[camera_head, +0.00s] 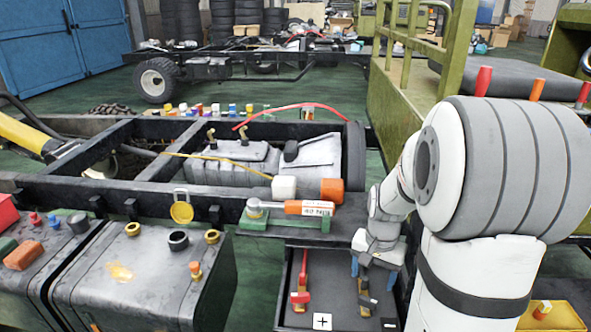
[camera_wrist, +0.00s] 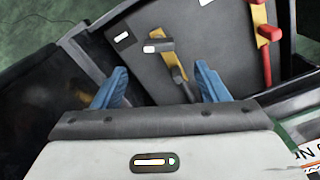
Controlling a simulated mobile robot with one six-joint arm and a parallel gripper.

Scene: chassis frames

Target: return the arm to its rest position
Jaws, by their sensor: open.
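My gripper (camera_head: 373,274) hangs low at the right of the chassis, pointing down over a dark box (camera_head: 338,308). Its two blue fingers are apart, and it also shows in the wrist view (camera_wrist: 164,86). A yellow strip with a black clamp-like part (camera_wrist: 172,60) lies on the box top just ahead of the fingers, near the gap between them. I see nothing gripped. A similar yellow strip with a red part (camera_head: 301,285) is to the left in the head view. My white arm is bent, reaching left and down from its large joint.
A black chassis frame (camera_head: 60,193) holds a grey gearbox-like unit (camera_head: 237,165). An orange-ended tool (camera_head: 307,208) lies on a green block beside my wrist. A dark tank (camera_head: 150,280) stands at the left. A green railed platform (camera_head: 400,88) rises behind my arm.

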